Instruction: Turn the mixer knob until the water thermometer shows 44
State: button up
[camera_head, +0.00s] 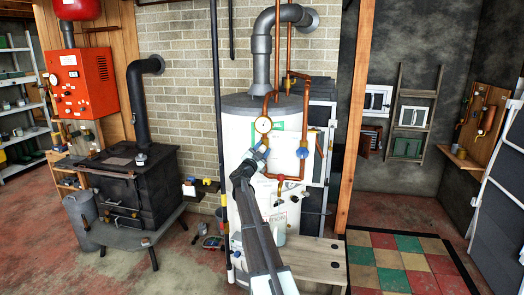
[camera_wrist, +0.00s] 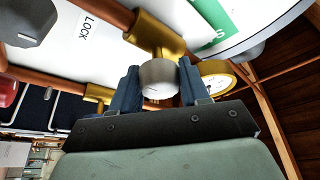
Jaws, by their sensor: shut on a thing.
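The mixer knob (camera_wrist: 158,78) is a grey round cap on a brass valve body (camera_wrist: 155,35) set in copper pipe. In the wrist view my gripper (camera_wrist: 160,86) has its two blue fingers closed on either side of the knob. In the head view my gripper (camera_head: 258,151) reaches up to the pipework on the front of the white tank and hides the knob. A round white-faced dial, seemingly the water thermometer (camera_head: 263,125), sits just above it. A brass-rimmed dial (camera_wrist: 216,82) shows partly behind the right finger in the wrist view. Its reading is too small to tell.
The white tank (camera_head: 240,135) stands close behind the pipes. A blue valve handle (camera_head: 302,153) and a red one (camera_head: 281,177) are to the right and below. A wooden bench (camera_head: 318,262) is beneath. A black stove (camera_head: 125,190) stands left.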

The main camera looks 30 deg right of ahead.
jog(key=m+g, duration=0.2)
jog(key=m, duration=0.3)
jog(key=shift+m, duration=0.3)
jog(key=m+g+y, duration=0.1)
jog(key=m, duration=0.1)
jog(key=m+g, duration=0.1)
jog(key=m, duration=0.2)
jog(key=shift+d+f+y, duration=0.1)
jog(key=shift+y, duration=0.3)
jog(key=shift+s+m, duration=0.1)
jog(key=shift+m, duration=0.3)
jog(key=o, duration=1)
